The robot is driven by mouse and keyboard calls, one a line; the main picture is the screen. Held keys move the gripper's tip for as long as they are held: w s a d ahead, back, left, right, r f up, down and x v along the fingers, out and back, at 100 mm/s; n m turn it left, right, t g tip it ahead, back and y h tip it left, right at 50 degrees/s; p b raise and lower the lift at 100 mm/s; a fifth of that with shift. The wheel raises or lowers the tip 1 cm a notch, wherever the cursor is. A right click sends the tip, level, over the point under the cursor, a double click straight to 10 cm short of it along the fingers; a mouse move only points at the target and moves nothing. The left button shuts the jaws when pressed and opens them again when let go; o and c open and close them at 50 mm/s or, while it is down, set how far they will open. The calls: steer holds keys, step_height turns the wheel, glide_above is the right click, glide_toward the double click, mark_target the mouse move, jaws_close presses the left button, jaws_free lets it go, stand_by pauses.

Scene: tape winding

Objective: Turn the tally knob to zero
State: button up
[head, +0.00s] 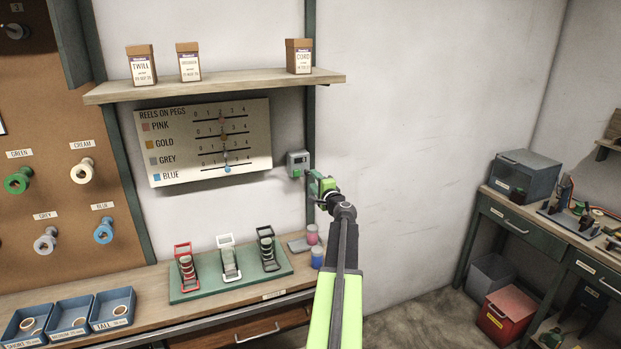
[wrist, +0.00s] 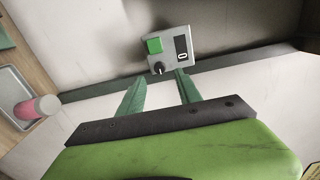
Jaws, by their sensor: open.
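The tally box (head: 298,160) is a small grey unit on the wall, right of the reel chart. In the wrist view the tally box (wrist: 172,60) shows a green square button, a dark display with a pale digit that looks like 0, and a small black tally knob (wrist: 159,68) with a light mark below the button. My gripper (head: 312,182) is just right of and below the box in the head view. In the wrist view my gripper (wrist: 160,84) is open and empty, its green fingers apart, with the knob just beyond and between the tips, apparently untouched.
The reel chart (head: 208,142) hangs left of the box, under a shelf (head: 215,86) with cartons. The wall to the right is bare.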

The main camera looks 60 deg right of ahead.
steer(key=v, duration=1.2)
steer(key=shift+s+a, duration=0.15)
steer(key=shift+s, duration=0.05)
